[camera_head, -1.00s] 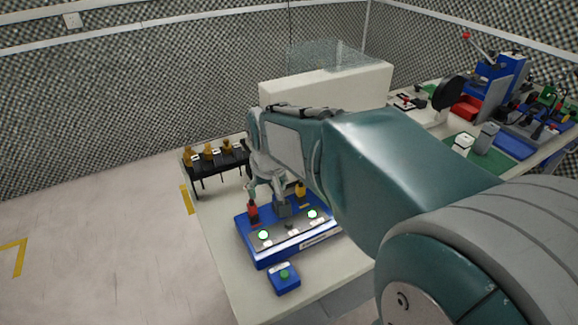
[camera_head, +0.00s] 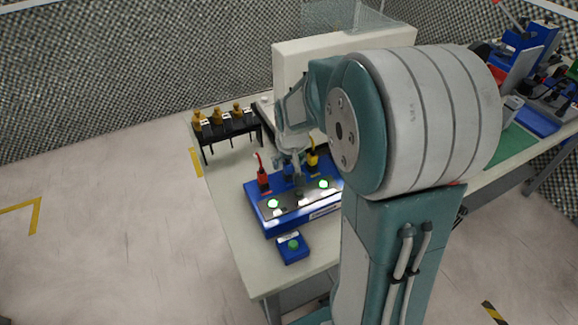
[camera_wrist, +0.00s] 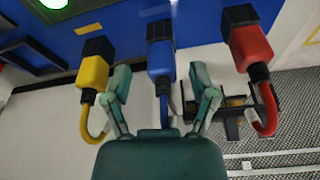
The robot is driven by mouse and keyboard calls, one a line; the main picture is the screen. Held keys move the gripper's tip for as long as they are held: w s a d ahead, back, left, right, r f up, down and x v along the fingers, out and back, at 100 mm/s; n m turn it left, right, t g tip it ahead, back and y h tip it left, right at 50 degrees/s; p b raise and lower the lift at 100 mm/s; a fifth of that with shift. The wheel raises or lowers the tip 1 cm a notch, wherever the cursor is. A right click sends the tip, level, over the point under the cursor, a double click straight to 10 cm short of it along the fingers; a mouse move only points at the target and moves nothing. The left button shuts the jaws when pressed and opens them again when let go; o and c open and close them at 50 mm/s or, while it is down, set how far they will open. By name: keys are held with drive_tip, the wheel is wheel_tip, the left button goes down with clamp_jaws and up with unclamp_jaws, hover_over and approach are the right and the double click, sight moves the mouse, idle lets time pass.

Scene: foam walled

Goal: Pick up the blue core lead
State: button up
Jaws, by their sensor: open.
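The blue core lead (camera_wrist: 160,58) shows in the wrist view as a blue plug with a black end against the blue box (camera_wrist: 195,15). Its blue cable runs down between the fingers of my gripper (camera_wrist: 163,82). The gripper is open, one finger on each side of the blue lead. I cannot tell whether either finger touches it. A yellow lead (camera_wrist: 94,70) is on the left and a red lead (camera_wrist: 250,47) on the right. In the head view my gripper (camera_head: 292,158) is over the blue box (camera_head: 262,218), and the blue lead is mostly hidden.
A black rack (camera_head: 230,131) with several yellow-topped pieces stands at the table's back left. A small blue box with a green button (camera_head: 293,247) sits in front. A white block (camera_head: 345,55) stands behind. The front left table surface is clear.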

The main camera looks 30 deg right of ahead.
drive_tip(key=shift+w+f, duration=0.1)
drive_tip(key=shift+f, duration=0.35)
drive_tip(key=shift+a, duration=0.25)
drive_tip(key=shift+d+f, duration=0.1)
clamp_jaws()
drive_tip(key=shift+r, duration=0.35)
wheel_tip(320, 180, up, 2)
drive_tip(key=shift+r, duration=0.2)
drive_tip(key=s+a+r, duration=0.2)
drive_tip(key=s+r, duration=0.3)
drive_tip(key=s, duration=0.1)
drive_tip(key=s+a+r, duration=0.2)
drive_tip(key=s+r, duration=0.3)
drive_tip(key=s, duration=0.2)
drive_tip(key=shift+a, duration=0.35)
